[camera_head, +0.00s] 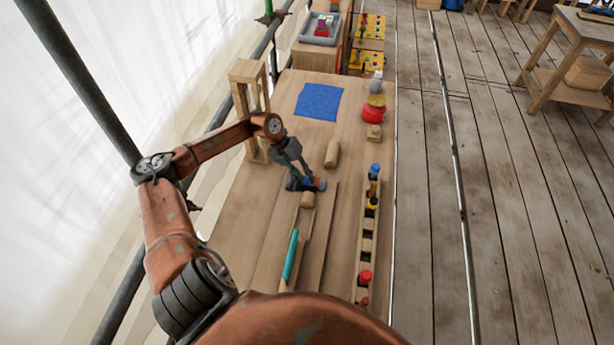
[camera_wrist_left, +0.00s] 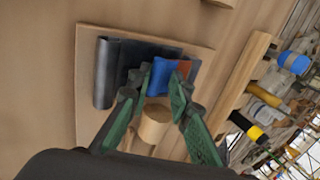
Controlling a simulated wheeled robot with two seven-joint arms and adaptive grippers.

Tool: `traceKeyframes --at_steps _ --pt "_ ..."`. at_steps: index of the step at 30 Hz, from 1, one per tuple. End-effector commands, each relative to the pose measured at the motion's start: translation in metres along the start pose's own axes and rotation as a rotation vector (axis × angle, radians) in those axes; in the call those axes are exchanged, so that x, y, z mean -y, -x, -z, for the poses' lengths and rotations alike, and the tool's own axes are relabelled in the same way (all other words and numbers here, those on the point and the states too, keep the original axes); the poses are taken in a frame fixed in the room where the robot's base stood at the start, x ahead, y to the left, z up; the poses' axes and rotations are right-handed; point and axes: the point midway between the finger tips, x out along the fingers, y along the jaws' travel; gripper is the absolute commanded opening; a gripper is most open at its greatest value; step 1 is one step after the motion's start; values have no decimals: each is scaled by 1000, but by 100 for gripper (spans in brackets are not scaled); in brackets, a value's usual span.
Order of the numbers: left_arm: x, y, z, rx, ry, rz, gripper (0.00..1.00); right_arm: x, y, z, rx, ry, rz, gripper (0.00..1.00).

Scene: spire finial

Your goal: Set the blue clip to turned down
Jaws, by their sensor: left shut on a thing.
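The blue clip (camera_wrist_left: 160,76) shows in the left wrist view between the green fingers of my left gripper (camera_wrist_left: 162,88), which is shut on it. Behind it a dark grey curled sheet (camera_wrist_left: 122,65) lies on a light wooden board (camera_wrist_left: 88,40). An orange-brown piece (camera_wrist_left: 184,67) sits just right of the clip. In the head view my left gripper (camera_head: 304,181) is low over the bench, and only a little blue shows at its fingers. I cannot tell whether the clip is turned up or down. My right gripper is not in view.
A wooden cylinder (camera_wrist_left: 154,122) lies close by the fingers in the wrist view. A wooden rack (camera_head: 360,255) with coloured pieces runs along the right. Another wooden cylinder (camera_head: 332,153), a blue cloth (camera_head: 319,101) and a red jar (camera_head: 373,113) lie farther back.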

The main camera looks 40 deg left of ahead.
Motion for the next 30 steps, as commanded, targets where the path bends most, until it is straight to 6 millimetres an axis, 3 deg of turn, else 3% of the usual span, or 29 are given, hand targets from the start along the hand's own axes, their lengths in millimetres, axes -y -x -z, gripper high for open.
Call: traceKeyframes --at_steps 10,11,19,30 --pt "-2 -6 5 -10 -2 11 0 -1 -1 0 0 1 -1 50" --pt "-2 -6 5 -10 -2 11 20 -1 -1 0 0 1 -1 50" --pt "-3 -5 4 -8 0 11 38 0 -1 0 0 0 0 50" --pt "-4 3 2 -2 1 9 39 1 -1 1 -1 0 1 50"
